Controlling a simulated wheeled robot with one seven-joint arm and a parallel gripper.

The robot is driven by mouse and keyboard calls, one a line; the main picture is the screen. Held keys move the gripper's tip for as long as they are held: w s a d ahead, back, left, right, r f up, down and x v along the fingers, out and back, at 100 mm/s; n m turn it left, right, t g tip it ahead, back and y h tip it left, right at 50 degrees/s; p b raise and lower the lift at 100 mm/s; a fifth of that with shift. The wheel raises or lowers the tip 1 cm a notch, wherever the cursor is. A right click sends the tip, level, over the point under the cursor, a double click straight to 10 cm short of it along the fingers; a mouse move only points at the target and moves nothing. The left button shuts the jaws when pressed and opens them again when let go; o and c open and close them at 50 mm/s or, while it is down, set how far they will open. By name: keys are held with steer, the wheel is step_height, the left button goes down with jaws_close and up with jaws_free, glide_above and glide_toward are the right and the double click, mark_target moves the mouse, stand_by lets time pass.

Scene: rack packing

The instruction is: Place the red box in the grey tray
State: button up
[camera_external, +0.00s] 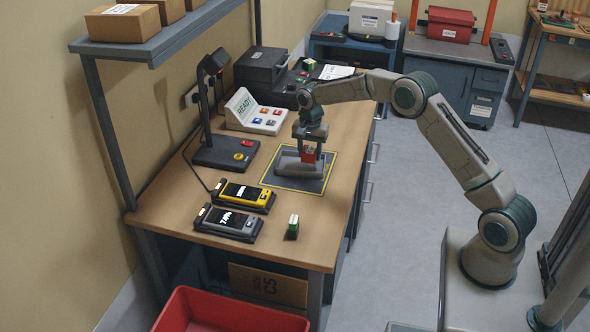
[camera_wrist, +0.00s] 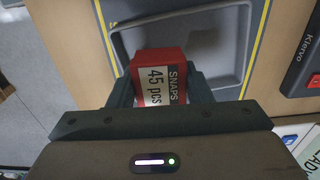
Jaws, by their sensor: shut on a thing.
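The red box (camera_wrist: 160,76) is between the fingers of my gripper (camera_wrist: 160,85) in the wrist view. Its label reads "SNAPS 45 pcs". My gripper is shut on it. In the external view the red box (camera_external: 309,155) shows below my gripper (camera_external: 310,150), at the grey tray (camera_external: 288,168). The tray lies on a dark mat with a yellow border on the workbench. In the wrist view the tray (camera_wrist: 228,88) is behind the box, and its floor looks empty where visible. I cannot tell whether the box touches the tray.
A yellow handheld device (camera_external: 244,195) and a grey one (camera_external: 229,222) lie at the bench's near left. A small green-and-white box (camera_external: 292,227) stands near the front edge. A lamp stand (camera_external: 224,152) and a READY panel (camera_external: 252,113) stand left of the mat.

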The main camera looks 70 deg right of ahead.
mark_target(310, 160)
steer(key=shift+f+p, duration=0.5)
steer(key=shift+f, duration=1.3)
steer(key=shift+f, duration=0.15)
steer(key=o, duration=0.7)
